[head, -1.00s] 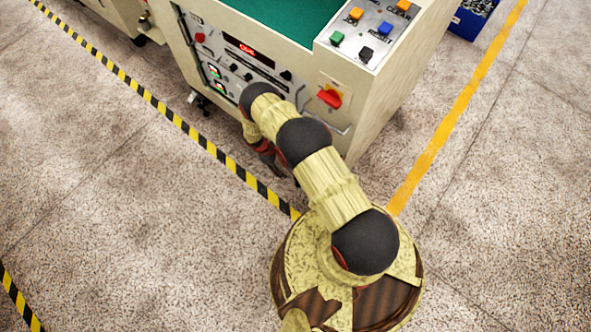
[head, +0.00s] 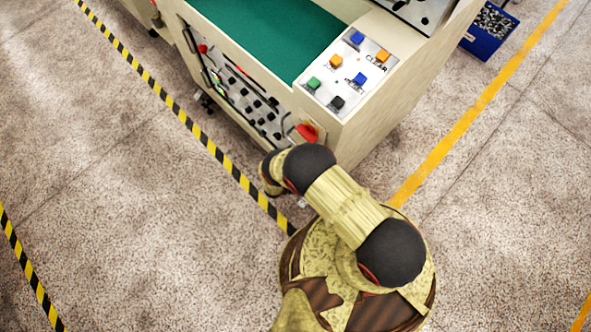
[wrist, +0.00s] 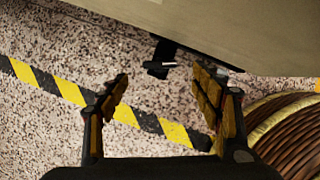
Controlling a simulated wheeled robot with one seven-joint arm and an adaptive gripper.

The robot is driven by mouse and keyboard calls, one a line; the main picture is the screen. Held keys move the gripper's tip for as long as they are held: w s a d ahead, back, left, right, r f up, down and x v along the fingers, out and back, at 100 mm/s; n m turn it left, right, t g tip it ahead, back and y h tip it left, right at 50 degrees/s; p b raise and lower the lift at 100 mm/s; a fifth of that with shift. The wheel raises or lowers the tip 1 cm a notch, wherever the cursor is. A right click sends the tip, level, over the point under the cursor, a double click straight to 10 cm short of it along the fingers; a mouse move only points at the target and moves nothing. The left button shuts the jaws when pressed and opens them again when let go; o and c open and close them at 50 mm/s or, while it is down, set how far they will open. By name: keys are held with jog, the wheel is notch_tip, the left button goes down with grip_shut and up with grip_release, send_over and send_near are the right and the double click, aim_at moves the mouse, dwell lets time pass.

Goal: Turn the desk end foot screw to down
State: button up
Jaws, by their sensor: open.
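The machine desk (head: 250,112) stands ahead of me in the head view, with its green top and a front control panel. In the wrist view, a small dark foot with a pale metal screw (wrist: 170,64) shows under the lower edge of the desk side (wrist: 235,30). I take it for the foot screw; which way it is set cannot be told. My gripper (wrist: 161,80) is open and empty, its two fingers spread on either side of the foot, which appears beyond and between the fingertips. In the head view my arm hides the gripper.
A red rotary switch (head: 306,132) sticks out from the desk front near my arm. A button panel (head: 349,70) is on top. Black-yellow floor tape (head: 200,135) runs at left and a yellow line (head: 455,127) at right. A blue crate (head: 488,30) stands back right. Open floor lies left.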

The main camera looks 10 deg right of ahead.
jog(key=b+x, duration=0.3)
jog(key=x, duration=0.5)
jog(key=shift+s+a+b, duration=0.15)
jog(key=shift+s+b, duration=0.05)
jog(key=shift+b, duration=0.2)
jog(key=shift+c, duration=1.3)
jog(key=c, duration=0.9)
jog(key=shift+w, duration=0.1)
